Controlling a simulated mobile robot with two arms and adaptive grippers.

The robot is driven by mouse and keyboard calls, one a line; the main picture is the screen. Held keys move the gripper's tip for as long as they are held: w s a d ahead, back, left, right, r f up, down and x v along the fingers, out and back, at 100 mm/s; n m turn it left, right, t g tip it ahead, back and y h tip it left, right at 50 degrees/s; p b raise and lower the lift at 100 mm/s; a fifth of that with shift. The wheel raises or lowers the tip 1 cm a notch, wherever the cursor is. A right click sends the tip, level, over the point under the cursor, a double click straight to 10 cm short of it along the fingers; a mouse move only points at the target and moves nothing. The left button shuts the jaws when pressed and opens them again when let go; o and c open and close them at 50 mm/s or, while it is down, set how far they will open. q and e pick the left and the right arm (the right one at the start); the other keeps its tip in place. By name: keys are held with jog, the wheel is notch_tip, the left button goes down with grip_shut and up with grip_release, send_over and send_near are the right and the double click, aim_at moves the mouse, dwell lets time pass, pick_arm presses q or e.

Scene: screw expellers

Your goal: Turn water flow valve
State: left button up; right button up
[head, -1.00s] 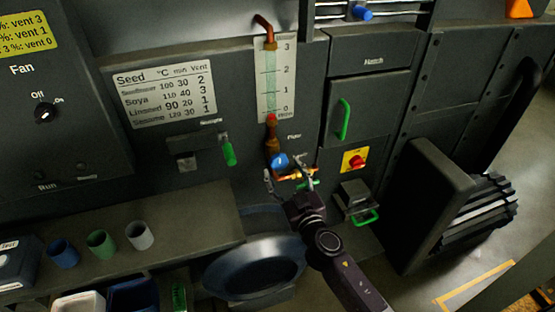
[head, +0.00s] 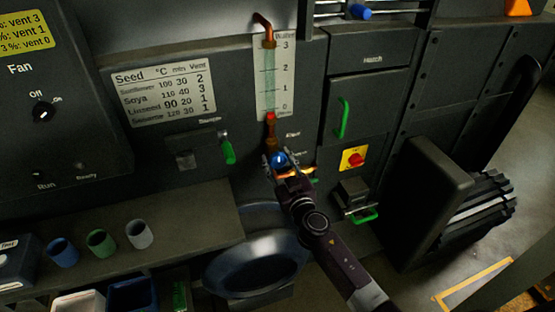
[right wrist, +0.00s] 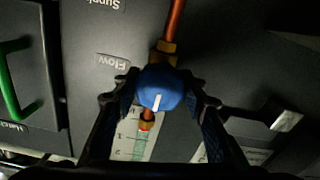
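The water flow valve has a round blue knob (head: 279,160) with a white mark, on copper and brass pipework below the sight tube. In the right wrist view the knob (right wrist: 161,88) sits between my right gripper's fingers, its white mark near upright. My right gripper (head: 283,166) is open around the knob, one finger on each side; I cannot tell whether the fingers touch it. The right wrist view shows both fingers (right wrist: 160,95) close to the knob's sides. A label reading "Flow" (right wrist: 113,62) is beside it. My left gripper is not in view.
The sight tube scale (head: 275,80) rises above the valve. A red switch on a yellow plate (head: 354,159) and a green handle (head: 343,118) are to the right. A blue dish (head: 250,265) is below. Cups stand on the shelf (head: 190,222) at left.

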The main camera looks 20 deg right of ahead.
jog(key=c, duration=0.3)
jog(key=n+b, duration=0.1)
jog(key=n, duration=0.4)
jog(key=shift+n, duration=0.4)
jog(key=n, duration=1)
jog(key=shift+n, duration=0.4)
jog(key=n, duration=0.5)
jog(key=shift+f, duration=0.1)
